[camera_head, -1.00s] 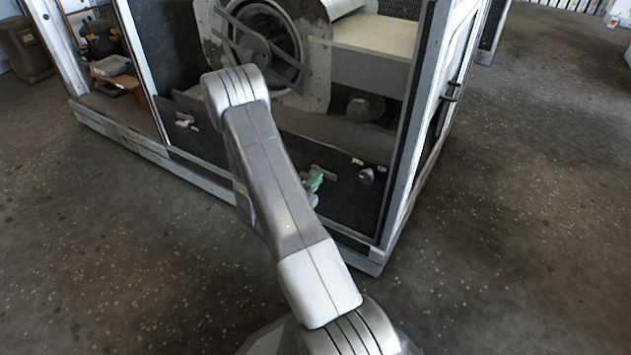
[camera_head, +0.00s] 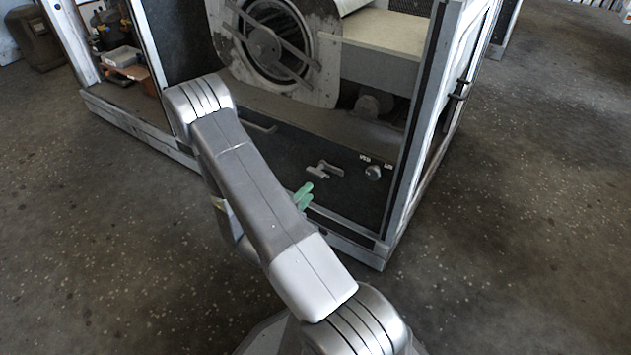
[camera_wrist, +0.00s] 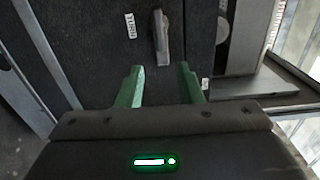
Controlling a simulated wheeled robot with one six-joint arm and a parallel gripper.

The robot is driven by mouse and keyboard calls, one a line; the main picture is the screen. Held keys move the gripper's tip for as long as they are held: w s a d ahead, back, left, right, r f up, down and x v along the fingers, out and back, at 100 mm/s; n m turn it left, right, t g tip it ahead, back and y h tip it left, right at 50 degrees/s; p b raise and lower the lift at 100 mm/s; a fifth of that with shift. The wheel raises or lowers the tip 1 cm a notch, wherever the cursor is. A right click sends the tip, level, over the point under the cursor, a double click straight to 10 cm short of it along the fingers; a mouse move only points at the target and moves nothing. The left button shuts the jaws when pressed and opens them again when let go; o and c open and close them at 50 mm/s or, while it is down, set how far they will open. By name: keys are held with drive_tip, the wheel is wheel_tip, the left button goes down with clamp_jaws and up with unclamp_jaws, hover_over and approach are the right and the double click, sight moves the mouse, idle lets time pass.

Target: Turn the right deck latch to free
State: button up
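The right deck latch (camera_head: 325,170) is a grey handle on the dark lower panel, lying roughly sideways in the head view. In the wrist view a grey latch handle (camera_wrist: 161,38) stands upright in the picture, ahead of my fingers and a little above the gap between them. My gripper (camera_head: 303,196) has green fingers, lower left of the latch in the head view. In the wrist view my gripper (camera_wrist: 160,85) is open, with nothing between its fingertips and apart from the handle. The left part of the panel is hidden behind my arm.
A round knob (camera_head: 373,172) with small labels sits right of the latch. The blower wheel (camera_head: 270,45) is above the panel. A frame post (camera_head: 405,140) stands at the right corner. The floor (camera_head: 500,230) on the right is clear.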

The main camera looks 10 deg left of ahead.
sight(321, 178)
drive_tip(key=v, duration=0.4)
drive_tip(key=shift+s+p, duration=0.2)
drive_tip(key=shift+p, duration=0.15)
drive_tip(key=shift+w, duration=0.1)
drive_tip(key=b+x, duration=0.3)
drive_tip(key=x, duration=1)
drive_tip(key=shift+w, duration=0.25)
